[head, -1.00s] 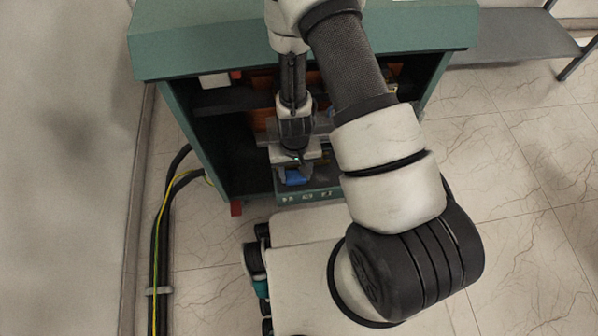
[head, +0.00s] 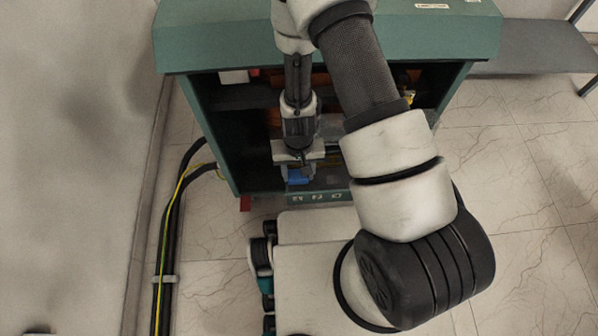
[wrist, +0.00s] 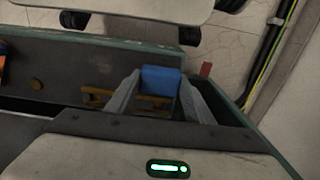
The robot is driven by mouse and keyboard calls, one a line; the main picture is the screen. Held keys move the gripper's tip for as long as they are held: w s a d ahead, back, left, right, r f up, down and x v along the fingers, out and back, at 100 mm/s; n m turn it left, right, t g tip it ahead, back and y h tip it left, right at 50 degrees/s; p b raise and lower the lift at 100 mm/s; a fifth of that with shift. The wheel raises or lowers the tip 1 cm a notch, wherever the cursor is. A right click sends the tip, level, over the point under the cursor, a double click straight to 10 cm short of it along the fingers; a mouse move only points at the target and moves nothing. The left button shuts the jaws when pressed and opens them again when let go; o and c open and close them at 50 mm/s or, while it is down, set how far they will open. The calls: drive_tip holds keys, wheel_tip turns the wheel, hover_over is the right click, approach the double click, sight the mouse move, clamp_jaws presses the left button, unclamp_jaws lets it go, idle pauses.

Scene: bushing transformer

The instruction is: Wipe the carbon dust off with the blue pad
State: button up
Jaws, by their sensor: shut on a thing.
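The blue pad (wrist: 161,80) is held between the two grey fingers of my gripper (wrist: 160,92) in the wrist view. In the head view the pad (head: 297,176) shows below my gripper (head: 298,165), at the front opening of the green cabinet (head: 330,30). The pad is just inside the cabinet's front sill (head: 322,196). I cannot tell whether the pad touches any surface. I cannot make out carbon dust in either view; much of the cabinet's dark inside is hidden by my arm.
Black and yellow-green cables (head: 168,225) run along the floor at the left. A yellow item (head: 411,98) shows inside the cabinet at the right. A grey shelf (head: 535,47) stands at the far right. The tiled floor (head: 540,220) at the right is clear.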

drive_tip(key=shift+d+r+p, duration=0.1)
drive_tip(key=shift+r+p, duration=0.25)
drive_tip(key=shift+r, duration=0.35)
drive_tip(key=s+b, duration=0.1)
drive_tip(key=s, duration=1.1)
idle(0.4)
